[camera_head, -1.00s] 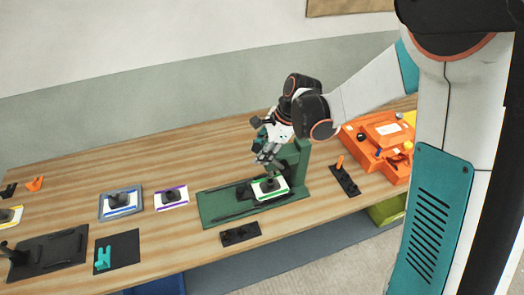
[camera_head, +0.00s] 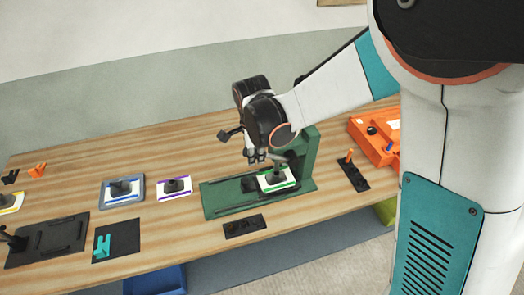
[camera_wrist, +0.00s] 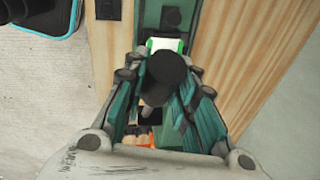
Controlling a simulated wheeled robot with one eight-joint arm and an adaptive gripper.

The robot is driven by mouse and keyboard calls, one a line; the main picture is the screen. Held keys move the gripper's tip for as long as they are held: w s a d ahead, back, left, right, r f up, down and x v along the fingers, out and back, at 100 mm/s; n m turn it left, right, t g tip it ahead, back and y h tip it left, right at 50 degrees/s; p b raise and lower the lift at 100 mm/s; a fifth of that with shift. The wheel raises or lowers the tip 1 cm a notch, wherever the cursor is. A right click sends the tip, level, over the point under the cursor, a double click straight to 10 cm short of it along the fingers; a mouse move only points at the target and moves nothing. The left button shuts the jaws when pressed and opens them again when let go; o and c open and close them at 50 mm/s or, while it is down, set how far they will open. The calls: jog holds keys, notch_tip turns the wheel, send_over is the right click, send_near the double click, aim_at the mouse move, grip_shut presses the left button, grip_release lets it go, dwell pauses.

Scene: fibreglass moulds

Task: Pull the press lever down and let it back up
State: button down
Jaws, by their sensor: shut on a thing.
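The green press (camera_head: 303,150) stands on the wooden table, with a flat green base reaching left. A white block with a green stripe (camera_head: 278,182) and a dark post sits on that base. My gripper (camera_head: 257,157) is above the block, in front of the press column. In the wrist view the lever's black round knob (camera_wrist: 168,72) lies between my fingers (camera_wrist: 165,95), and they are shut on it. The lever's arm is mostly hidden behind the knob and fingers. The white block (camera_wrist: 165,44) shows just beyond the knob.
A black plate with an orange peg (camera_head: 354,174) and an orange machine (camera_head: 375,140) are at right. A small black plate (camera_head: 244,226) lies in front of the press. Left are striped blocks (camera_head: 174,187), a grey tray (camera_head: 104,200) and black fixtures (camera_head: 48,240).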

notch_tip(320, 180, down, 8)
jog(key=a+t+h+b, duration=0.1)
jog(key=a+h+b, duration=0.1)
jog(key=h+b, duration=0.4)
jog(key=shift+s+a+f+n+t+b, duration=0.2)
jog(key=shift+s+n+t+b, duration=0.15)
jog(key=shift+b, duration=1.05)
jog(key=shift+s+d, duration=0.1)
jog(key=c, duration=1.5)
grip_release()
jog(key=shift+o, duration=1)
jog(key=shift+r, duration=0.1)
jog(key=v, duration=1.2)
